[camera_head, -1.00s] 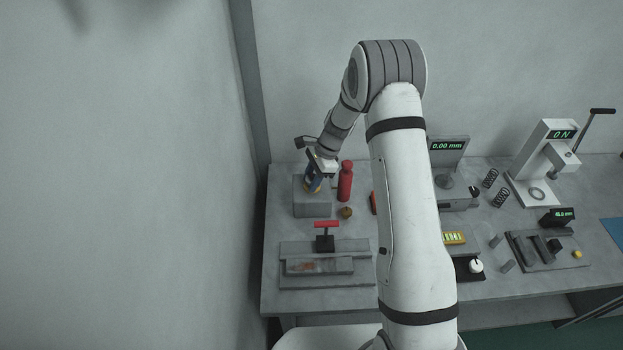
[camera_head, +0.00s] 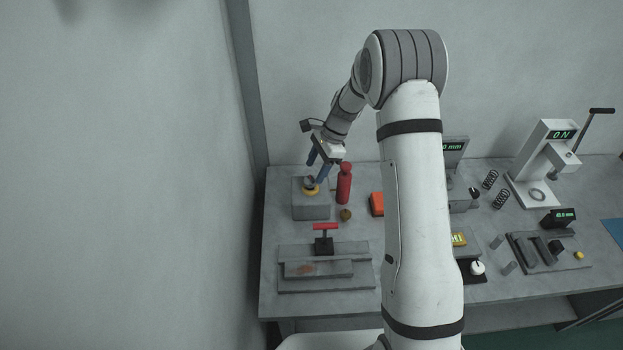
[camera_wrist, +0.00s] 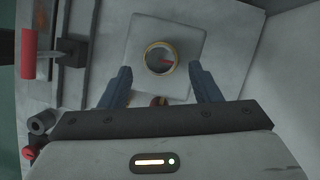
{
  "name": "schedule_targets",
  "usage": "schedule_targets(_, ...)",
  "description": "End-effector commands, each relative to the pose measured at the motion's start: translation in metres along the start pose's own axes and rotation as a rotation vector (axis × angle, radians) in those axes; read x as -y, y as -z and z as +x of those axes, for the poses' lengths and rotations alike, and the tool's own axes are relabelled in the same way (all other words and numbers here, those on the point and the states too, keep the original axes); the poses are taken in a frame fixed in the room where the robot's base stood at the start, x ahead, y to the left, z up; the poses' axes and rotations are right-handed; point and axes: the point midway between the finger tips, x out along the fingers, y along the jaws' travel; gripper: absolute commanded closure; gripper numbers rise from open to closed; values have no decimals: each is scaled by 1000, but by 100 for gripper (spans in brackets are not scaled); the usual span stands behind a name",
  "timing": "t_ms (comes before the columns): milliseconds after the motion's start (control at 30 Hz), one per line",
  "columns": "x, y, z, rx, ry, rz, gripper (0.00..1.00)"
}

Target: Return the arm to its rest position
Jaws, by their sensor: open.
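My gripper (camera_head: 319,166) is open and empty, tilted above the grey block at the left end of the bench. Its two blue fingers also show spread apart in the wrist view (camera_wrist: 160,84). The grey block (camera_head: 311,205) carries a yellow-rimmed round piece (camera_head: 311,190) on its top. In the wrist view this yellow ring (camera_wrist: 149,62) lies beyond the fingertips, with a grey inside and a small red mark. My arm reaches up from the bottom of the head view and bends down left to the gripper.
A red bottle (camera_head: 344,184) stands close to the right of the block. A small brass piece (camera_head: 346,214) and an orange box (camera_head: 377,204) are nearby. A red-handled fixture (camera_head: 325,240) is in front. A press (camera_head: 545,165) stands far right. The wall is close on the left.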

Motion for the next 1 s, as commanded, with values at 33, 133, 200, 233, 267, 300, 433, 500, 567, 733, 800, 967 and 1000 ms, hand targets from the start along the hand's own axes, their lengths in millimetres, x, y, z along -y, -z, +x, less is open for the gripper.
schedule_targets(33, 1, 1, -6, -2, 4, -1, 43)
schedule_targets(133, 1, 1, -16, -1, 2, 0, 43)
schedule_targets(200, 1, 0, -20, -1, 2, 0, 43)
schedule_targets(233, 0, 0, -21, -1, 1, 0, 43)
schedule_targets(267, 0, 0, -21, 0, 1, 0, 43)
schedule_targets(300, 0, 0, -22, 0, 0, 0, 43)
schedule_targets(433, 0, 0, -22, 0, 0, 0, 43)
schedule_targets(500, 0, 0, -21, 0, 0, 1, 43)
schedule_targets(567, 0, 0, -21, 0, 0, 0, 43)
schedule_targets(733, 2, -2, -24, 2, 16, 15, 43)
schedule_targets(800, 8, -8, -31, 14, 65, 70, 43)
schedule_targets(967, 36, -34, -77, 107, 333, 401, 43)
schedule_targets(1000, 44, -40, -95, 149, 420, 523, 43)
